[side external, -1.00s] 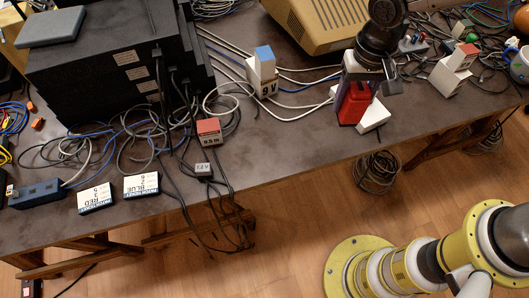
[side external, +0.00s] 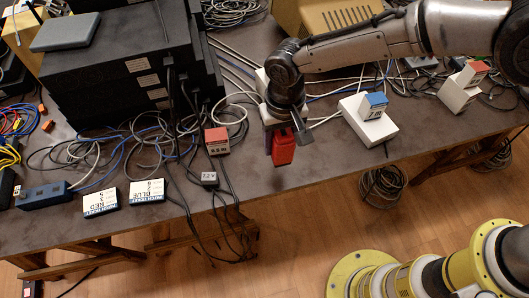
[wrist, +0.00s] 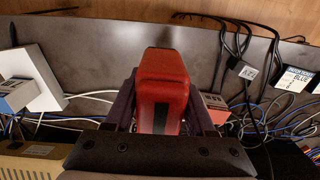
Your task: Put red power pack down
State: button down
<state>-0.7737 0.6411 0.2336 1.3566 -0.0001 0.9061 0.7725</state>
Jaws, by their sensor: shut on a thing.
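The red power pack (side external: 283,149) is held in my gripper (side external: 281,128) over the front part of the dark table, right of a small red-topped box (side external: 217,141). In the wrist view the red power pack (wrist: 162,88) stands between the two dark fingers of my gripper (wrist: 160,105), which is shut on it. I cannot tell whether its lower end touches the table.
A blue-faced box (side external: 374,105) sits on a white block (side external: 352,110) to the right. Two labelled cards, RED (side external: 100,202) and BLUE (side external: 147,191), lie farther left. Bare tabletop (side external: 255,185) shows near the front edge.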

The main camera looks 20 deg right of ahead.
jog(key=w+a+f, duration=0.2)
jog(key=f, duration=0.3)
jog(key=shift+w+a, duration=0.4)
jog(key=shift+w+f, duration=0.1)
jog(key=shift+f, duration=1.4)
jog(key=shift+f, duration=0.2)
jog(key=shift+c, duration=1.2)
grip_release()
notch_tip(320, 180, up, 12)
jog(key=shift+r, duration=0.15)
